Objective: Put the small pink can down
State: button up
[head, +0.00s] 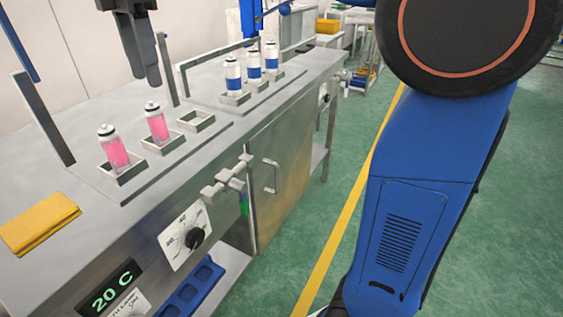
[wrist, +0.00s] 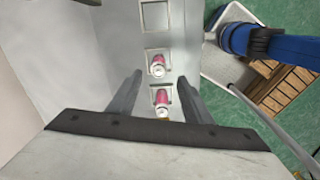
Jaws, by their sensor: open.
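An empty square holder (head: 196,121) sits beyond the pink cans. Several blue-and-white cans (head: 233,75) stand in holders farther back. Upright metal posts (head: 45,120) rise from the bench. A yellow cloth (head: 40,222) lies at the near left. A temperature dial (head: 187,238) is on the front.

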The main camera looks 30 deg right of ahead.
jog(key=s+d+f+m+t, duration=0.1)
jog(key=s+d+f+m, duration=0.15)
jog(key=d, duration=0.25)
jog(key=s+d+f+m, duration=0.1)
jog(key=d+f+m, duration=0.2)
jog(key=d+m, duration=0.15)
jog(key=s+d+f+m+t, duration=0.2)
jog(key=s+d+f+m, duration=0.5)
jog(key=f, duration=0.4)
jog(key=s+d+f+m+t, duration=0.1)
jog(key=s+d+f+m, duration=0.7)
jog(key=s+d+f, duration=0.2)
notch_tip(320, 180, down, 3)
jog(key=shift+r+t, duration=0.2)
jog(key=shift+t, duration=0.2)
